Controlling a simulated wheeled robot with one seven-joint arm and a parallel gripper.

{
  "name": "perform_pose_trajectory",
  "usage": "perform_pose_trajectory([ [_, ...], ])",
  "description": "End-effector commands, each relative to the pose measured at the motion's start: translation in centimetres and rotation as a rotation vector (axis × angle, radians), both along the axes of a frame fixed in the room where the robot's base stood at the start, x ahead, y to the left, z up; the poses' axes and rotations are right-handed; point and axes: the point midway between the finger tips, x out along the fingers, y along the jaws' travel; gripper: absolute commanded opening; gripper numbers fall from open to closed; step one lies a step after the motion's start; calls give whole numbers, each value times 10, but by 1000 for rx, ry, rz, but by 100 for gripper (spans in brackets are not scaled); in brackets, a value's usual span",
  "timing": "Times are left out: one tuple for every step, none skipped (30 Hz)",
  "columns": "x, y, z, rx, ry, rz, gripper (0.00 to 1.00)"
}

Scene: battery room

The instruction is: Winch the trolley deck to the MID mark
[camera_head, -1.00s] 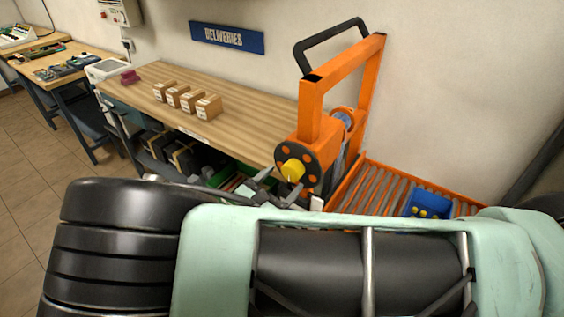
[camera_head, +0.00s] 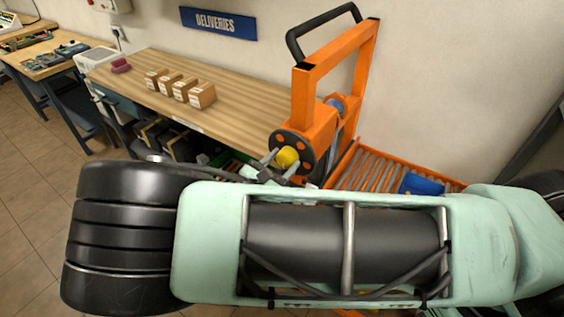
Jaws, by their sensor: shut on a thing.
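The orange trolley (camera_head: 312,98) stands by the wall with a black push handle (camera_head: 292,42) on top. Its winch wheel (camera_head: 306,141) is a dark disc with orange holes and a yellow hub (camera_head: 287,158). My gripper (camera_head: 283,160) is at the wheel, its two grey fingers on either side of the yellow hub and shut on it. The roller deck (camera_head: 372,174) lies to the right of the wheel, partly hidden behind my pale green arm. A blue bin (camera_head: 422,185) sits on the deck. No MID mark can be made out.
A wooden bench (camera_head: 235,98) under the DELIVERIES sign (camera_head: 218,23) runs left of the trolley. Several small cardboard boxes (camera_head: 201,95) stand on it. Another workbench (camera_head: 48,65) is at far left. Tiled floor (camera_head: 40,190) is free at left.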

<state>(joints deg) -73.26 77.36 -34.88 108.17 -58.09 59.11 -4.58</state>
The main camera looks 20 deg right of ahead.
Motion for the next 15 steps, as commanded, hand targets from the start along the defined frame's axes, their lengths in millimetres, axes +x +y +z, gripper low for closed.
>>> perform_pose_trajectory([
  [0,0,0,-5,7,-1,25],
  [0,0,0,-9,12,-1,25],
  [0,0,0,-16,23,-1,25],
  [0,0,0,-23,32,-1,25],
  [0,0,0,-30,41,-1,25],
  [0,0,0,-42,58,-1,25],
  [0,0,0,-52,71,-1,25],
  [0,0,0,-63,87,-1,25],
  [0,0,1,-78,108,-1,25],
  [0,0,1,-91,126,-1,25],
  [0,0,0,-104,143,-1,25],
  [0,0,0,-121,168,-1,25],
  [0,0,0,-134,186,-1,25],
  [0,1,0,-148,205,-1,25],
  [0,1,0,-165,229,-1,25],
])
